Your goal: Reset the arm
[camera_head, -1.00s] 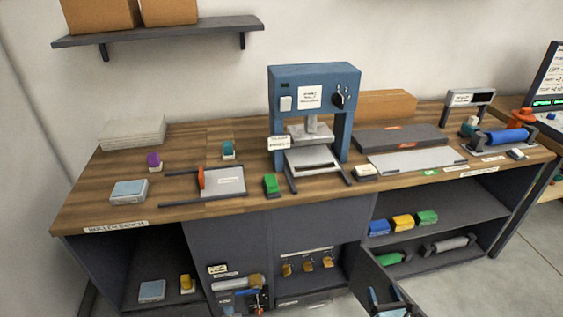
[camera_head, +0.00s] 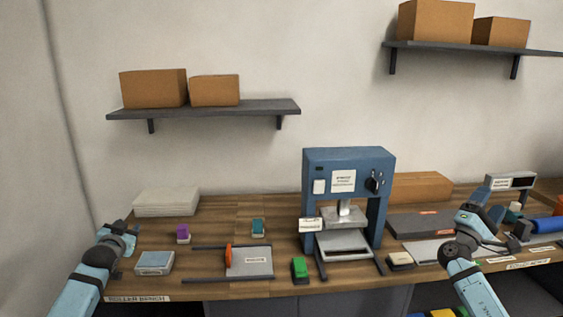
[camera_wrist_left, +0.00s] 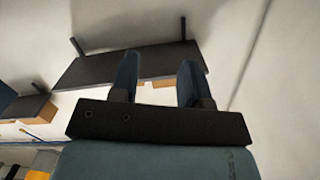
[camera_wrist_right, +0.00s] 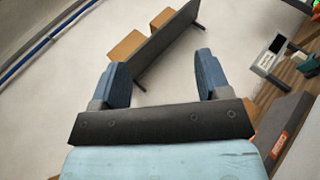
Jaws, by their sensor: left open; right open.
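My left gripper (camera_head: 122,234) is raised over the left end of the bench in the head view. In the left wrist view its two blue fingers (camera_wrist_left: 158,80) stand apart with nothing between them. My right gripper (camera_head: 488,218) is raised in front of the right part of the bench. In the right wrist view its fingers (camera_wrist_right: 158,80) are wide apart and empty. Both arms reach upward from the bottom of the head view.
A blue press (camera_head: 348,165) stands on the wooden bench (camera_head: 215,225). A green block (camera_head: 300,268), a light blue box (camera_head: 154,262) and a plate with an orange handle (camera_head: 250,261) lie left of it. Wall shelves (camera_head: 205,110) hold cardboard boxes.

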